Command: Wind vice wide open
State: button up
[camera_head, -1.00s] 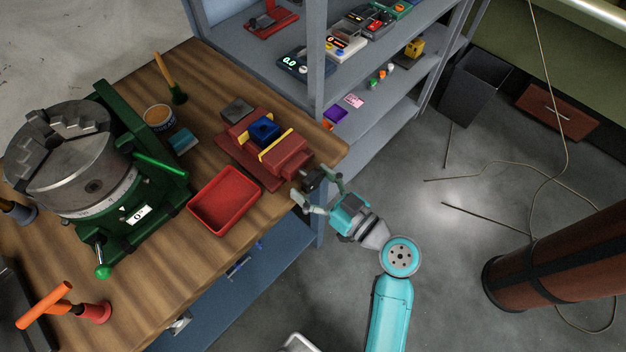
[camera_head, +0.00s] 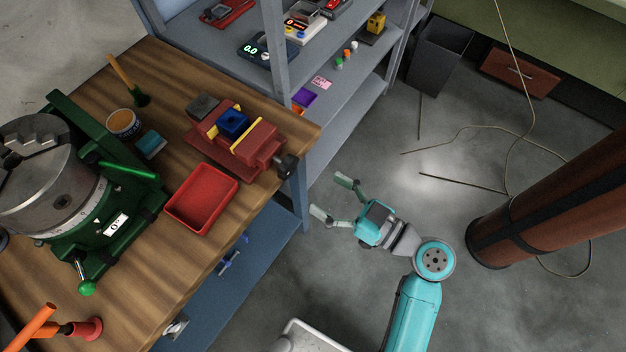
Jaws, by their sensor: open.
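The red vice (camera_head: 257,146) stands on the right end of the wooden bench top. A blue block (camera_head: 233,123) sits between its two yellow-edged jaws; I cannot tell whether the jaws touch it. The vice's dark knob (camera_head: 286,166) sticks out at its near right end, past the bench edge. My gripper (camera_head: 332,197) is open and empty, with its fingers spread, over the floor to the right of the knob. It is apart from the knob and points up and left.
A red tray (camera_head: 203,226) lies left of the vice. A green rotary table with a chuck (camera_head: 90,204) fills the bench's left side. A grey shelf post (camera_head: 274,50) rises behind the vice.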

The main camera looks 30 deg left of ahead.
jog(key=shift+s+d, duration=0.1)
jog(key=shift+d, duration=0.75)
jog(key=s+d+f+m+t+h, duration=0.45)
jog(key=d+f+m+h, duration=0.2)
jog(key=d, duration=0.25)
jog(key=s+d+f+m+t+h, duration=0.4)
jog(key=d+f+m+t+h, duration=0.1)
jog(key=d+f+m, duration=0.25)
jog(key=s+d+r+m+t+h, duration=0.1)
jog(key=s+d+r+t+h, duration=0.3)
jog(key=s+d+r, duration=0.7)
jog(key=s+h, duration=0.2)
jog(key=s, duration=0.1)
jog(key=shift+d+r+m, duration=0.2)
jog(key=shift+d+m, duration=0.05)
jog(key=shift+m, duration=0.15)
